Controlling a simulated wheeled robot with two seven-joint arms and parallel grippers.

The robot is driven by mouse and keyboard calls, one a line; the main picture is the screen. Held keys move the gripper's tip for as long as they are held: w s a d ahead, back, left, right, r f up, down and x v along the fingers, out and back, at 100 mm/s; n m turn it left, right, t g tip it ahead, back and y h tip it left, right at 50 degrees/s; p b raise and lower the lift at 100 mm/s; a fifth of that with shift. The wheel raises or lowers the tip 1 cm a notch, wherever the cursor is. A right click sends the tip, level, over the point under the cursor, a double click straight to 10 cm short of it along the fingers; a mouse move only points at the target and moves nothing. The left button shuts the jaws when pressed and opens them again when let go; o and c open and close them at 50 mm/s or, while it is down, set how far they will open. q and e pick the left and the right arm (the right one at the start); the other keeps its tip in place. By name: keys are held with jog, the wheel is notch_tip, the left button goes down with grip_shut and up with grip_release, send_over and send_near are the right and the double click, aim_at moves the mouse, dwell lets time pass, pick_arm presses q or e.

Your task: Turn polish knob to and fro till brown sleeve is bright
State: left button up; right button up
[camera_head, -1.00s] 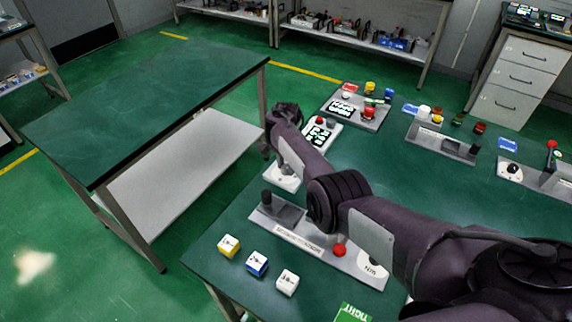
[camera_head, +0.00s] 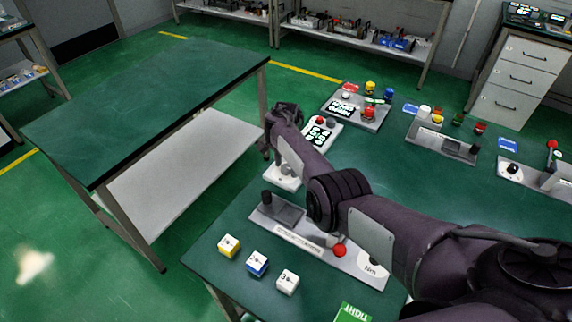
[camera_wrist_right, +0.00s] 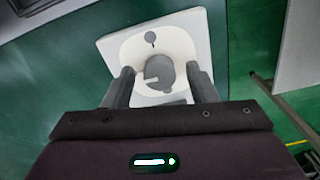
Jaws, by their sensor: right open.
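A grey round knob (camera_wrist_right: 158,74) with a pale pointer line sits on a white block (camera_wrist_right: 112,44) in the right wrist view. A small dark mark shows above it on the dial face. My right gripper (camera_wrist_right: 160,76) is open, with one finger on each side of the knob. I cannot tell if either finger touches it. In the head view, my right arm reaches in from the right, and a white block (camera_head: 283,181) shows partly behind it. I cannot make out a brown sleeve. My left gripper is not in view.
A grey panel (camera_head: 273,222) with a red button (camera_head: 340,250) lies near my arm. Yellow (camera_head: 229,246), blue (camera_head: 256,263) and white (camera_head: 288,282) cubes stand at the front edge. A keypad device (camera_head: 321,133) is behind. An empty green table (camera_head: 150,90) stands left, across a gap.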

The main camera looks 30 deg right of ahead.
jog(key=shift+r, duration=0.1)
notch_tip(320, 180, up, 8)
jog(key=shift+f+p, duration=0.2)
jog(key=shift+p, duration=0.3)
jog(key=shift+w+r+n+p, duration=0.15)
jog(key=shift+n+p, duration=0.3)
jog(key=shift+n, duration=0.45)
jog(key=shift+n+p, duration=0.4)
jog(key=shift+n, duration=0.7)
jog(key=shift+s+n, duration=0.2)
jog(key=shift+n, duration=0.1)
notch_tip(320, 180, down, 8)
jog(key=shift+r, duration=0.1)
jog(key=c, duration=1)
